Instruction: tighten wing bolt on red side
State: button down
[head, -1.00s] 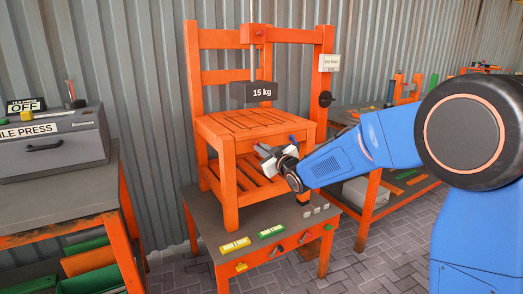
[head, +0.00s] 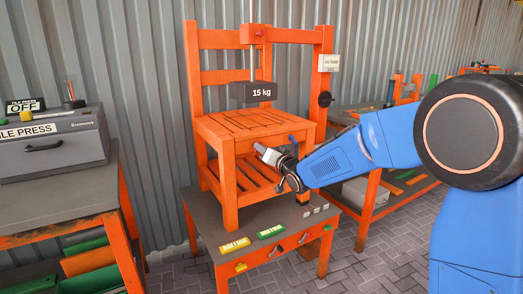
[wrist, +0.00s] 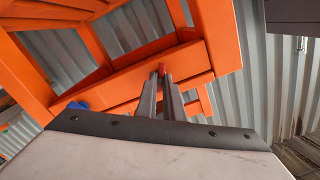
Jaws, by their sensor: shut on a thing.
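An orange slatted chair (head: 228,152) stands on a grey-topped bench. In the wrist view, a small red piece, which looks like the red wing bolt (wrist: 163,70), shows at the fingertips against an orange rail of the chair. My gripper (wrist: 162,78) has its two fingers close together and shut on this red piece. In the head view my gripper (head: 258,148) is at the front of the chair, just under the seat, and the red bolt is hidden there. A blue bolt (head: 292,138) sits at the chair's right side; blue also shows in the wrist view (wrist: 77,106).
A 15 kg weight (head: 252,92) hangs over the seat from an orange frame. The bench (head: 222,237) carries yellow and green marked pieces, small grey blocks and levers along its front. A tile press (head: 52,142) stands on the left table; another workbench is behind my arm.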

jog(key=m, duration=1)
jog(key=shift+f, duration=0.2)
jog(key=shift+m, duration=0.4)
jog(key=c, duration=1.9)
grip_release()
jog(key=shift+o, duration=0.2)
